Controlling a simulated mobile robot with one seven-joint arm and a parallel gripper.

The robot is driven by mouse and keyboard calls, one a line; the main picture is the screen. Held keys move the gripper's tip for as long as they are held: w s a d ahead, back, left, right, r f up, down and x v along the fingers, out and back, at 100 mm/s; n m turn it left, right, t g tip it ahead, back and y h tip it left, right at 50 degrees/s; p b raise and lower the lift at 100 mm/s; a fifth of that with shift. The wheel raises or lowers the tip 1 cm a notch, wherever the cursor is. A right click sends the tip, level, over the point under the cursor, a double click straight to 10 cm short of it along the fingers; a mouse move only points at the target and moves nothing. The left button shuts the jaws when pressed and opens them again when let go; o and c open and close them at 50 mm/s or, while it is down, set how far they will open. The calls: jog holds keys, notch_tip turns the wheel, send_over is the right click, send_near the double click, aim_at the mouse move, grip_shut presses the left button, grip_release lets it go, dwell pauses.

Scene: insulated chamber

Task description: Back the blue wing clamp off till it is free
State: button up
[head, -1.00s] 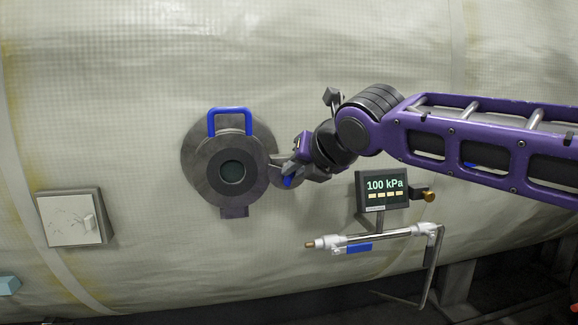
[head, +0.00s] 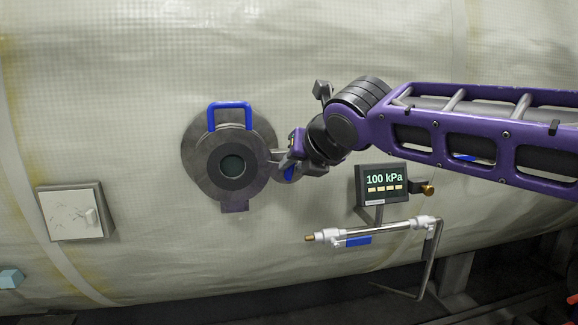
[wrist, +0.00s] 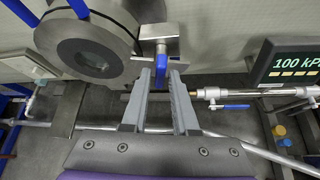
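The blue wing clamp (wrist: 161,62) sits on a metal bracket (wrist: 172,50) at the right side of the round hatch. In the head view the clamp (head: 289,173) is partly hidden by my gripper (head: 287,165). In the wrist view the two grey fingertips of my gripper (wrist: 162,73) stand on either side of the clamp's blue wing. A narrow gap seems to show beside the wing, so the fingers look open around it. The round grey hatch (head: 255,172) has a dark window (head: 232,166) and a blue handle (head: 230,105) on top.
A pressure display (head: 383,183) reads 100 kPa, right of and below my gripper. Under it runs a pipe (head: 385,231) with a blue-handled valve (head: 358,241). A white switch panel (head: 70,213) is at the left. The chamber wall above the hatch is clear.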

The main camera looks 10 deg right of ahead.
jog(key=shift+o, duration=0.2)
jog(key=shift+s, duration=0.1)
jog(key=s, duration=0.6)
dwell(0.4)
jog(key=shift+o, duration=0.2)
dwell(0.3)
